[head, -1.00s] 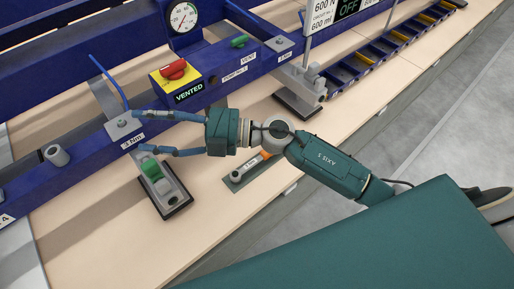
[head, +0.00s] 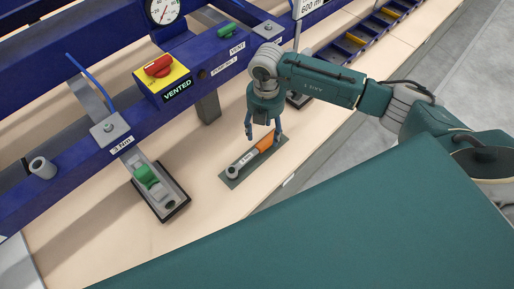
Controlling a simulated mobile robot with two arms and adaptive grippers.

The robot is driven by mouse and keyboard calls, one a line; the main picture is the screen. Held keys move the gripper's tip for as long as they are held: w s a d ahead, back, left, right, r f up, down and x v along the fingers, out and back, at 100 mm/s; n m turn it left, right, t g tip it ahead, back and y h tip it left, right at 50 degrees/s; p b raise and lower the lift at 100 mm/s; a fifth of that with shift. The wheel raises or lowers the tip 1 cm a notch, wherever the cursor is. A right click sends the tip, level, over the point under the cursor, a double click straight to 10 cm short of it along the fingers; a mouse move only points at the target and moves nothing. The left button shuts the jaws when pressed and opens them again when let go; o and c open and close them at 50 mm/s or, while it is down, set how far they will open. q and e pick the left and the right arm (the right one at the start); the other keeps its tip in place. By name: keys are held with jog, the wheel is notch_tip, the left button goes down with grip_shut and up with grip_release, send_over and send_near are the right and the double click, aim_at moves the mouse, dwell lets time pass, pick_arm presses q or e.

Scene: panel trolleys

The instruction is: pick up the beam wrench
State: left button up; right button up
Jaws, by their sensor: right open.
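The beam wrench (head: 246,161) lies on a dark grey mat (head: 231,182) on the wooden bench top. It has a grey shaft with a round head at its lower left and an orange handle at its upper right. My right gripper (head: 263,138) is open and points down at the handle end, its fingers close to the orange handle. The picture does not show clearly whether they touch it. My left gripper is not in view.
A blue frame with a gauge (head: 163,9), a red knob on a yellow plate (head: 158,66) and a green-levered clamp block (head: 160,190) lies to the left. Blue bins (head: 375,30) stand at the back right. Bare bench (head: 200,235) lies in front of the mat.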

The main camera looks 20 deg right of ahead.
aim_at(262, 141)
jog(key=shift+a+f+p, duration=0.1)
jog(key=shift+f+p, duration=0.2)
jog(key=shift+f, duration=0.35)
jog(key=f, duration=0.2)
jog(key=f+p, duration=0.1)
jog(key=shift+w+a+f, duration=0.15)
jog(key=shift+a+f, duration=0.1)
jog(key=shift+f, duration=0.45)
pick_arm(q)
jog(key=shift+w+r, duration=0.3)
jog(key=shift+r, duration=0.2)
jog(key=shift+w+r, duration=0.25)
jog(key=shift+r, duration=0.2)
pick_arm(e)
jog(key=shift+c, duration=0.6)
grip_shut()
